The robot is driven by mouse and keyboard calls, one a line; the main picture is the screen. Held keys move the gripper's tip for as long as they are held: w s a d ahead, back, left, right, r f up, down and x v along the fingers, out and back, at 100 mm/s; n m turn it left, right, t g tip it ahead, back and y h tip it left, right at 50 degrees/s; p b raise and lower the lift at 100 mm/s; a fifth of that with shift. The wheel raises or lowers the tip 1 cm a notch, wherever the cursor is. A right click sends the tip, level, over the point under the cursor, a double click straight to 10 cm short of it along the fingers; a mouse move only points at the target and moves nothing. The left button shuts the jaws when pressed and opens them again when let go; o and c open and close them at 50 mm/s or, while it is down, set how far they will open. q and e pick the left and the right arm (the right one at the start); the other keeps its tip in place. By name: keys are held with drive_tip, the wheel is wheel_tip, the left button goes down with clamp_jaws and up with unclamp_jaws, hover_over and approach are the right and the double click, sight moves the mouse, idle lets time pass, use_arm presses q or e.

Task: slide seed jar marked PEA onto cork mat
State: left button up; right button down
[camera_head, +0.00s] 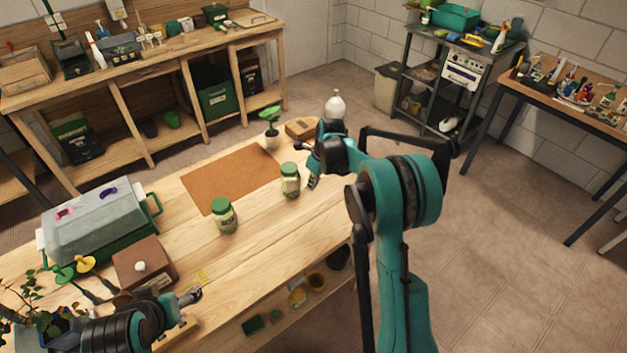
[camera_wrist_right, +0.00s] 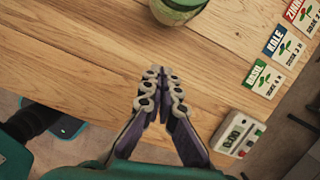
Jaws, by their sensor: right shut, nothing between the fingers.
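Two glass jars with green lids stand upright on the wooden bench: one jar (camera_head: 224,217) just in front of the brown cork mat (camera_head: 222,182), the other jar (camera_head: 290,182) beside the mat's right side. Their labels are too small to read, so I cannot tell which is PEA. My right gripper (camera_head: 313,182) is shut and empty, just right of the right-hand jar. In the right wrist view its fingertips (camera_wrist_right: 160,73) meet, apart from a green-lidded jar (camera_wrist_right: 180,8) at the top edge. My left gripper (camera_head: 193,295) is low at the front left, away from both jars; its fingers are unclear.
A potted seedling (camera_head: 271,128) stands behind the mat. A covered propagator (camera_head: 98,222) and a brown box (camera_head: 143,262) stand on the left. Seed cards (camera_wrist_right: 282,50) and a white timer (camera_wrist_right: 238,134) lie near the bench edge in the wrist view. The mat is bare.

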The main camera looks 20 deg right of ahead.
sight(290, 180)
drive_tip(key=b+x, duration=0.1)
drive_tip(key=x, duration=0.3)
drive_tip(key=shift+f, duration=0.1)
drive_tip(key=w+a, duration=0.1)
drive_tip(key=w, duration=0.1)
drive_tip(key=shift+w+a+f+b, duration=0.1)
drive_tip(key=shift+w+a+b, duration=0.25)
drive_tip(key=shift+b, duration=0.05)
drive_tip(key=shift+w+a, duration=0.2)
drive_tip(key=shift+w, duration=0.15)
use_arm(q)
wheel_tip(290, 180, down, 2)
drive_tip(key=shift+f, duration=0.2)
drive_tip(key=shift+r, duration=0.1)
use_arm(e)
drive_tip(key=shift+w+a, duration=0.1)
